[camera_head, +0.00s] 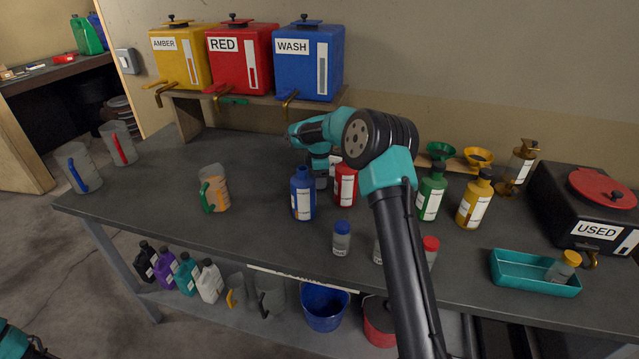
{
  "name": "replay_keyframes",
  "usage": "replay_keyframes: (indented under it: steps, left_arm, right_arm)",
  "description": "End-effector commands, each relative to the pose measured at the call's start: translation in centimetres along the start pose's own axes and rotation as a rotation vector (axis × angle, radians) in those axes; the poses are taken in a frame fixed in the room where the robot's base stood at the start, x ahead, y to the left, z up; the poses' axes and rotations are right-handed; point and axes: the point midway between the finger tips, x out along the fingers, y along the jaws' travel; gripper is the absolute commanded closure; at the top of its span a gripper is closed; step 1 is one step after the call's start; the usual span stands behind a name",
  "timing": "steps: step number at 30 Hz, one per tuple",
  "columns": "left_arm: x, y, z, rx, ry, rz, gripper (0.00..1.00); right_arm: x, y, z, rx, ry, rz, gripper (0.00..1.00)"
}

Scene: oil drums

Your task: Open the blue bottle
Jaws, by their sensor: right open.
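The blue bottle (303,197) stands upright near the middle of the table, with a white label on its front and a blue top. My right gripper (319,168) is open, just behind and to the right of the bottle's upper part. My right arm reaches up from the bottom and bends over to it. The fingers are small and partly hidden, and I cannot tell whether they touch the bottle. I see nothing held in them. Only a bit of my left arm shows at the bottom left corner; its gripper is out of view.
A red bottle (345,186) stands close to the right. A blue-capped jar (341,240) is in front. Green (431,196) and yellow (473,203) bottles stand farther right. A jug (215,188) is left, with clear table between. Drums on a shelf (256,98) are behind.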

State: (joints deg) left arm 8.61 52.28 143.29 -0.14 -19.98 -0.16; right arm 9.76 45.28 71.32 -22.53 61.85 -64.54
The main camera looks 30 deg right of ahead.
Motion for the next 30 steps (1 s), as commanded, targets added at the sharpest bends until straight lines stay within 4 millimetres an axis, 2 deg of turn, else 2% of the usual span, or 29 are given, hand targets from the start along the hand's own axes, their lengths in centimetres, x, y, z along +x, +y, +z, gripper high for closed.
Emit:
replay_keyframes:
  steps: [9,15,20,30]
  left_arm:
    - [0.0,0.0,0.0,0.0,0.0,0.0,0.0]
    - [0.0,0.0,0.0,0.0,0.0,0.0,0.0]
    - [0.0,0.0,0.0,0.0,0.0,0.0,0.0]
    - [0.0,0.0,0.0,0.0,0.0,0.0,0.0]
  right_arm:
    - [-6.1,0.1,-0.1,-0.001,0.001,0.004,0.35]
    - [-8.8,0.1,0.0,0.0,0.001,0.002,0.35]
    - [-9.6,0.0,0.0,0.0,0.0,0.0,0.35]
    - [-9.6,0.0,0.0,0.0,0.0,0.0,0.35]
